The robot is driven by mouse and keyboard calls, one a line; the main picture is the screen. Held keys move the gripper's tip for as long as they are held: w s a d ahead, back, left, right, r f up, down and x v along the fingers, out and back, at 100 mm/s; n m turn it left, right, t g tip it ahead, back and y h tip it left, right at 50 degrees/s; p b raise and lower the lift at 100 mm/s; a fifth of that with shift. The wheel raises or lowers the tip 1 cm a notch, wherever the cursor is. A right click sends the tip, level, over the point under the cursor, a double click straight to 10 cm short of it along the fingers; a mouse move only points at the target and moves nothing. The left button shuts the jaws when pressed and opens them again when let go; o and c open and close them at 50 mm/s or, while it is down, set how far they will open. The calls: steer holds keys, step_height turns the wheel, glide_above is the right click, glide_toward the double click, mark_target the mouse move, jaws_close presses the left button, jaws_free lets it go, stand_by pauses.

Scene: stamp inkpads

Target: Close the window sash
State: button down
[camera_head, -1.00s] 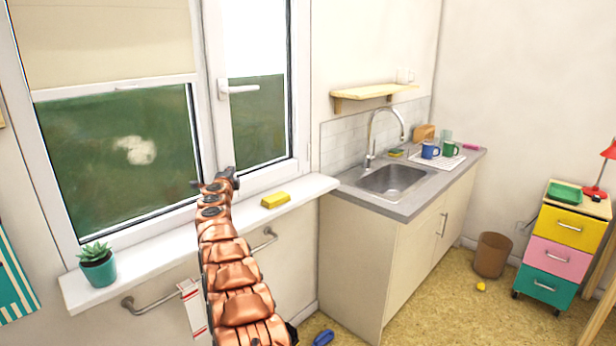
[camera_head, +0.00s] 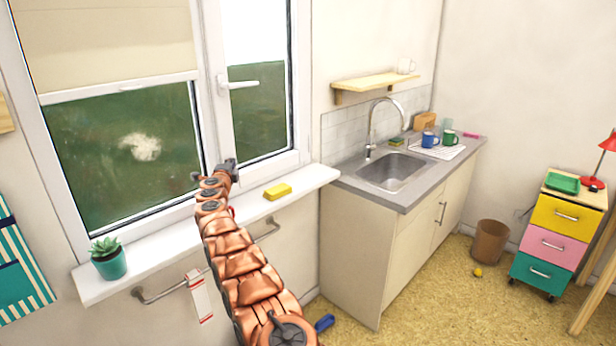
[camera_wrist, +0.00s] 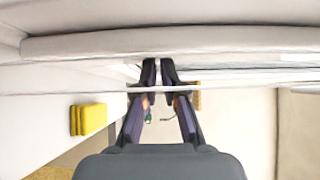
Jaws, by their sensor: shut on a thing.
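The window sash with the white handle (camera_head: 238,84) is the right one, a white frame around glass, in the head view. Its lower rail (camera_head: 266,163) lies close above the sill. I cannot tell how far it stands from the window frame. My gripper (camera_head: 228,166) is at the sash's lower left corner, above the sill. In the wrist view my gripper's fingers (camera_wrist: 160,66) are drawn close together at the white rail (camera_wrist: 160,42), shut on what looks like the sash. The exact contact is hidden.
On the white sill (camera_head: 150,254) stand a potted succulent (camera_head: 109,260) at left and a yellow block (camera_head: 277,192) right of my arm. A metal rail (camera_head: 170,288) with a hanging tag runs below. The sink counter (camera_head: 410,193) stands at right.

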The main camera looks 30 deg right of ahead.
steer(key=shift+w+a+r+b, duration=0.1)
steer(key=shift+a+b, duration=0.55)
steer(key=shift+b, duration=0.7)
steer(key=s+a+b, duration=0.2)
steer(key=s+b, duration=1)
steer(key=b, duration=0.1)
steer(key=shift+s, duration=0.4)
